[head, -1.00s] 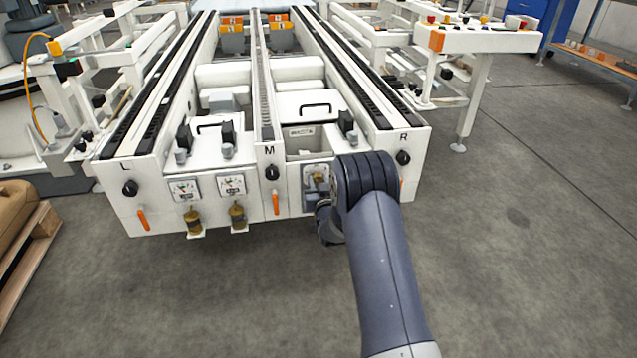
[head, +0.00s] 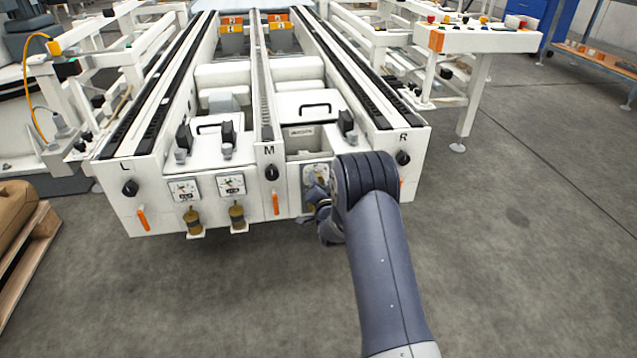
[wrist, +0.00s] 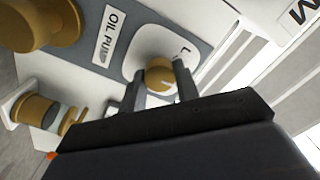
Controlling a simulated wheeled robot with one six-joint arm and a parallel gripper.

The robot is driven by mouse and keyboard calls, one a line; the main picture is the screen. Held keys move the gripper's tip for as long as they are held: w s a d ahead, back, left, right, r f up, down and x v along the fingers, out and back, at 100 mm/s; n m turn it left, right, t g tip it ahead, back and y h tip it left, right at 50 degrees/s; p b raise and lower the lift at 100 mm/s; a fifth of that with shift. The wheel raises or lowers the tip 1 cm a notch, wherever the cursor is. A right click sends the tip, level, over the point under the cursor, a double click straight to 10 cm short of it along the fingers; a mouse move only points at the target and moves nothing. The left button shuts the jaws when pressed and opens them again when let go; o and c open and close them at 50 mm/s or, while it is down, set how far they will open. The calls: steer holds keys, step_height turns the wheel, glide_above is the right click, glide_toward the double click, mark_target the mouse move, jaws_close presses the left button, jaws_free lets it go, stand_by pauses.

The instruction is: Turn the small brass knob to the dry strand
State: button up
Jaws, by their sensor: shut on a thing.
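The small brass knob (wrist: 160,75) sits between my gripper's fingers in the wrist view, with a pale pointer line on its face. It is mounted on a white dial plate (wrist: 145,45) with a letter like L partly showing; the rest of its markings are hidden or too small to read. My gripper (wrist: 156,90) is shut on the knob, one finger on each side. In the head view my gripper (head: 322,208) is at the machine's front panel, below and right of the M post, and my arm hides the knob's details.
A larger brass knob (wrist: 40,22) and a label reading OIL PU... (wrist: 110,36) are beside the dial. A brass cup (wrist: 36,108) sticks out nearby. An orange lever (head: 276,203) and two gauges (head: 231,184) are to the left on the front panel. The floor in front is clear.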

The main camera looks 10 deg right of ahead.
stand_by(0.3)
steer(key=o, duration=1)
steer(key=shift+s, duration=0.1)
steer(key=s+p, duration=0.3)
steer(key=s, duration=0.7)
steer(key=shift+s, duration=0.35)
